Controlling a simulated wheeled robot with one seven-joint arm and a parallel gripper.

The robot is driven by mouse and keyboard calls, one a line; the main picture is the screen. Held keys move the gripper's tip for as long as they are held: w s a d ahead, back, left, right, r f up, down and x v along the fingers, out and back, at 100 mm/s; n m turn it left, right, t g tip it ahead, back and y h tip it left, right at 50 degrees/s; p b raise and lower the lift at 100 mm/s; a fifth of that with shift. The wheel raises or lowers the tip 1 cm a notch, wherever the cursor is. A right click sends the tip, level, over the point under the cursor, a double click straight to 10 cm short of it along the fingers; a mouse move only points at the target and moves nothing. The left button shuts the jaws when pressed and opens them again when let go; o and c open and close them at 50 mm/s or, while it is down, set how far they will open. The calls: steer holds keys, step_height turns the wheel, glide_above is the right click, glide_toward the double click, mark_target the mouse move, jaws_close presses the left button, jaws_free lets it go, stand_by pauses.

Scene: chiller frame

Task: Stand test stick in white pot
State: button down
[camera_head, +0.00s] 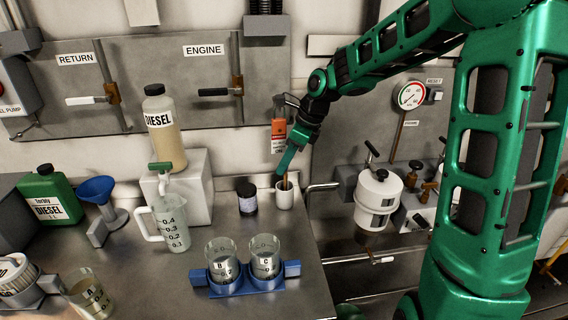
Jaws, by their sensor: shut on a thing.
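The white pot (285,200) is a small cup standing near the right edge of the metal bench top. A thin brownish test stick (285,181) shows at the pot's mouth, with its lower end hidden inside the pot. My gripper (283,172) points down from the upper right, just above the pot. It is shut on the stick, and its green fingers hide the stick's upper part. I cannot tell whether the stick touches the bottom of the pot.
A blue holder (236,287) with beakers B (222,262) and C (265,260) is in front. A measuring jug (171,224) and diesel bottle (165,140) are left. A bent pipe (322,186) lies right.

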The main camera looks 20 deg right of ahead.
steer(key=shift+f, duration=0.1)
steer(key=c, duration=1.7)
jaws_free()
steer(key=v, duration=1.2)
steer(key=s+d+f+n+g+h, duration=0.1)
steer(key=s+d+f+n, duration=0.2)
steer(key=s+n, duration=0.3)
steer(key=s+d+f+n+g+h, duration=0.1)
steer(key=s+d+f+n, duration=0.2)
steer(key=s, duration=1.3)
steer(key=s+d+f+n+h, duration=0.1)
steer(key=s+d+f+n, duration=0.2)
steer(key=s+d+n, duration=0.4)
steer(key=shift+s+d+f+n+g+h, duration=0.15)
steer(key=shift+s+n, duration=0.4)
steer(key=shift+s, duration=0.6)
steer(key=shift+s+d+r+n+g+h, duration=0.2)
steer(key=shift+s+n, duration=0.35)
steer(key=shift+s, duration=0.6)
